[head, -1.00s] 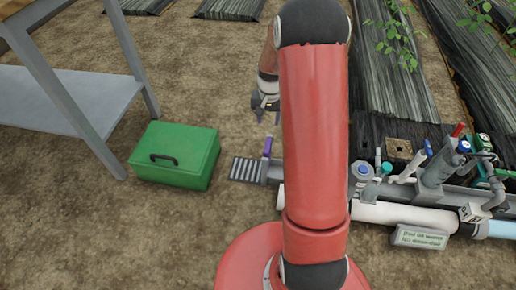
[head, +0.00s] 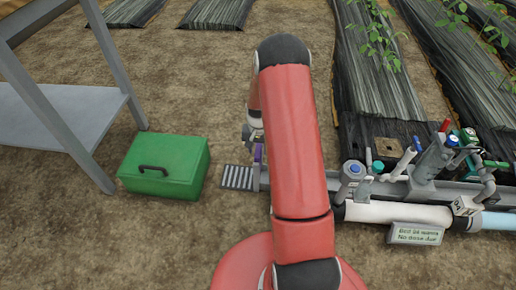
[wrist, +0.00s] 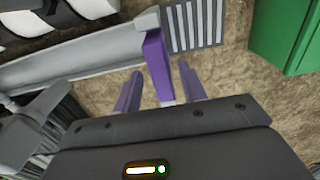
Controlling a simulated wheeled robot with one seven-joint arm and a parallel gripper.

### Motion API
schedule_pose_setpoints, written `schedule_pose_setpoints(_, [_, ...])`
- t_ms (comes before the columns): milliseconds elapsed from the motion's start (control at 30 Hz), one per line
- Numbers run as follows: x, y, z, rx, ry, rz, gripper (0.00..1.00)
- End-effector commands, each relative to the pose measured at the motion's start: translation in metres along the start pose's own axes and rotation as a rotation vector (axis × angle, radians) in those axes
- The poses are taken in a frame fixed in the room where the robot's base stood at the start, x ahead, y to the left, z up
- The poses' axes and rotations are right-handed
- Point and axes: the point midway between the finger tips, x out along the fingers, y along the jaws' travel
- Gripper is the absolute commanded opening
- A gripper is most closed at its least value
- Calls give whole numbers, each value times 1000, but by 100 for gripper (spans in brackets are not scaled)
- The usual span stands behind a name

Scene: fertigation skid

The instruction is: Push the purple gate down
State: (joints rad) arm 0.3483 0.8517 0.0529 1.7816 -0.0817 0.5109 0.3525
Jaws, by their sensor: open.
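The purple gate (wrist: 157,66) is a narrow purple plate at the end of a grey channel, beside a slotted grate. In the wrist view it stands between and just beyond the two fingers of my gripper (wrist: 157,88), which is open. I cannot tell whether a finger touches it. In the head view only a small strip of the purple gate (head: 258,153) shows beside my red arm. My gripper (head: 254,137) is partly hidden behind the arm there, just above the gate.
A green box (head: 165,165) stands left of the slotted grate (head: 238,177). A grey bench (head: 70,115) is at the far left. Pipes and valves with coloured handles (head: 452,141) line the skid at right. A sign (head: 415,234) stands in front of the white pipe (head: 400,213).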

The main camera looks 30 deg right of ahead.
Motion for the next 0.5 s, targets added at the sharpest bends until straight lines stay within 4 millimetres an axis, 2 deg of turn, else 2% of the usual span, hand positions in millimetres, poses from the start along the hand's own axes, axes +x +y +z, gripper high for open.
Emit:
schedule_pose_setpoints(167, [0,0,0,0,1,0,42])
schedule_pose_setpoints(400, [0,0,0,0,1,0,10])
schedule_pose_setpoints(500, [-1,0,0,-1,1,0,0])
